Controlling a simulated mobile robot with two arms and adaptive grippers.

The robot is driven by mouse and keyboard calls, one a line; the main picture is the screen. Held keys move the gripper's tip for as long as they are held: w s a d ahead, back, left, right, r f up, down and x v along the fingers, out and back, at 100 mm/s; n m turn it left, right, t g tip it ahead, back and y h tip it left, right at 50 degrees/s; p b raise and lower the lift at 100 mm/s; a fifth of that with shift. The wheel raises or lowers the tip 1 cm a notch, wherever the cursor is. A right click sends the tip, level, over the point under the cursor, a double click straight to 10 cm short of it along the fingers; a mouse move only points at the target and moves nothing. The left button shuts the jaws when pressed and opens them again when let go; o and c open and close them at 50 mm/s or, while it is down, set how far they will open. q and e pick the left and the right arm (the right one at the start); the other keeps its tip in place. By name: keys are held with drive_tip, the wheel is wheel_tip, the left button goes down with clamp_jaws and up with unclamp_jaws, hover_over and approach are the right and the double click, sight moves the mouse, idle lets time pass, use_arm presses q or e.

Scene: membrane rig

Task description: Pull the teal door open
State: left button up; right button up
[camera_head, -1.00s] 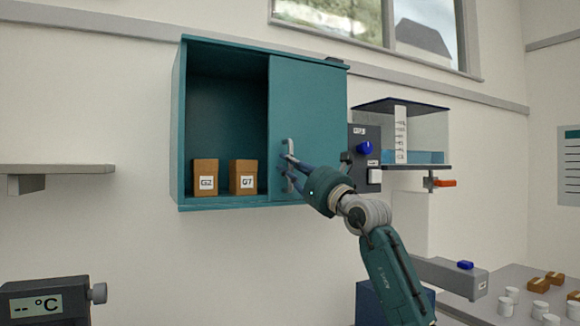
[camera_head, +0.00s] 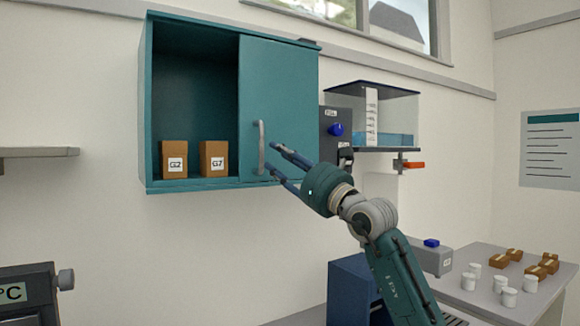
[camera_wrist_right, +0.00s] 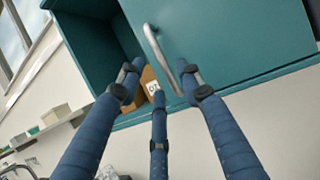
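The teal door (camera_head: 285,100) covers the right half of a teal wall cabinet (camera_head: 190,187); the left half stands open. A grey vertical bar handle (camera_head: 261,148) is on the door near its left edge. My right gripper (camera_head: 271,158) is open, its fingertips just right of the handle in the head view. In the right wrist view, the handle (camera_wrist_right: 160,55) lies ahead of the spread fingers (camera_wrist_right: 160,80), between the left and right ones. The gripper is not closed on it; whether any finger touches it I cannot tell. My left gripper is out of view.
Two brown boxes, G2 (camera_head: 174,160) and G7 (camera_head: 214,158), stand inside the cabinet's open half. Right of the door are a dark panel with a blue knob (camera_head: 336,130) and a clear tank (camera_head: 395,138). A grey table (camera_head: 470,255) holds white cups and brown blocks.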

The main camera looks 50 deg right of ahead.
drive_tip(key=shift+v, duration=1.85)
